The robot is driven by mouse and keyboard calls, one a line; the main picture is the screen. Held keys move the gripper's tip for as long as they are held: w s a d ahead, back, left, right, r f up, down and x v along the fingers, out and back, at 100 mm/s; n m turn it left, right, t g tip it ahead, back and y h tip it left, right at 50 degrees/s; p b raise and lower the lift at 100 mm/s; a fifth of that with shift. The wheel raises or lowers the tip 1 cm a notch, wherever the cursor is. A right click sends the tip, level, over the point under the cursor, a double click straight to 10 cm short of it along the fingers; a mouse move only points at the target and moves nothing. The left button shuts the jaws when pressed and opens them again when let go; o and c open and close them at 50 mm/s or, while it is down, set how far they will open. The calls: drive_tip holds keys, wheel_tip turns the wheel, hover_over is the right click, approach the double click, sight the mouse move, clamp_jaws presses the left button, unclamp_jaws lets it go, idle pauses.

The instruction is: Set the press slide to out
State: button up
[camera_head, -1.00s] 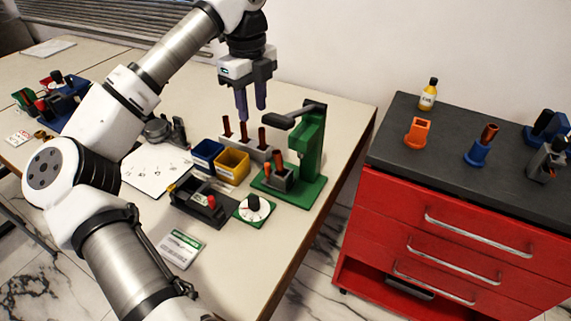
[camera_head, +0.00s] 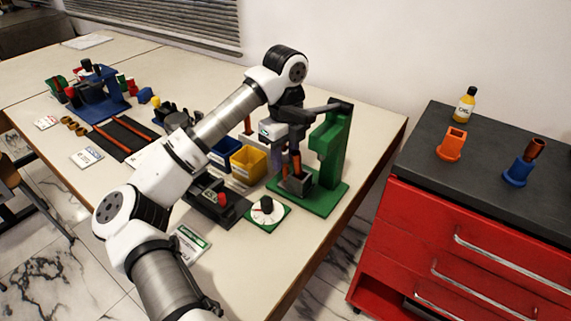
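The green press (camera_head: 333,150) stands near the right edge of the table, with a dark lever arm at its top. The grey press slide (camera_head: 297,184) is a small block-like holder low on its green base. My gripper (camera_head: 289,172) points down just above and behind the slide's left side, under the lever arm. Its fingertips are close to the slide; I cannot tell whether they touch it. The finger gap and the slide's small orange part are too small and partly hidden to read clearly.
A yellow bin (camera_head: 248,166) and a blue bin (camera_head: 225,152) stand left of the press. A white dial (camera_head: 267,211) on a green plate and a dark fixture (camera_head: 219,204) are in front. A red cabinet (camera_head: 450,240) stands right, across a gap.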

sight(285, 165)
drive_tip(key=shift+f, duration=1.55)
clamp_jaws()
